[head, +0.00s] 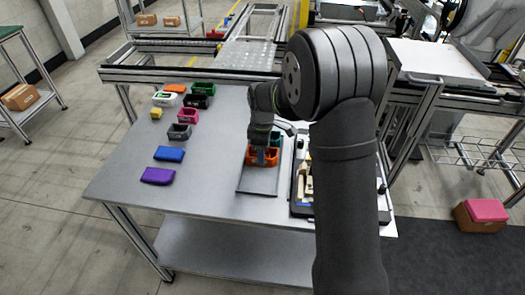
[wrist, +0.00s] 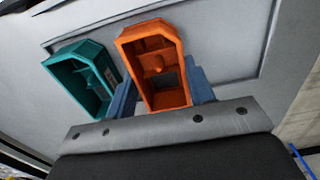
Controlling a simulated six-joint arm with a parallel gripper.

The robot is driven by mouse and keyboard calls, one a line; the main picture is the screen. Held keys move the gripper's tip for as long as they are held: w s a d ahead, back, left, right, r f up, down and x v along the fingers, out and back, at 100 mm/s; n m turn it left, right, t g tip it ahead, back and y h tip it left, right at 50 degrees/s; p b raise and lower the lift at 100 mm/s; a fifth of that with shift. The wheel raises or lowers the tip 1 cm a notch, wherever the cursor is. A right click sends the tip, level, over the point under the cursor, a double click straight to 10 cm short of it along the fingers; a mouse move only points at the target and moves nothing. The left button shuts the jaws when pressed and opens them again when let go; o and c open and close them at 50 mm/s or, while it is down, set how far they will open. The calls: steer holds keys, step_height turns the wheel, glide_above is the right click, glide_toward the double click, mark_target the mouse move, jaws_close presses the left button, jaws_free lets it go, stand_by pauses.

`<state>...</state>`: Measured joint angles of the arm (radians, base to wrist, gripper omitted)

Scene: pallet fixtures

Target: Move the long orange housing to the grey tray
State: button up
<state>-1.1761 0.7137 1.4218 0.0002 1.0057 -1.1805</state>
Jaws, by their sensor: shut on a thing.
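The orange housing (wrist: 152,50) is an open, hollow box with a tapered far end. My gripper (wrist: 161,92) is shut on it, with a blue finger on each side. In the head view the orange housing (head: 273,157) is partly hidden by my gripper (head: 261,156), over the far part of the grey tray (head: 258,183). I cannot tell whether its base touches the tray. A teal housing (wrist: 78,80) stands on the tray beside it, to the left in the wrist view and just behind in the head view.
Several parts stand on the table's left, including a purple one (head: 157,176), a blue one (head: 169,153) and a flat orange one (head: 174,88). A black-edged tray (head: 297,208) with light pieces lies right of the grey tray. The table between is clear.

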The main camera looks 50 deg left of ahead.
steer(key=shift+f, duration=0.1)
steer(key=o, duration=1)
steer(key=shift+o, duration=0.2)
step_height(320, 180, up, 12)
steer(key=shift+f, duration=4.05)
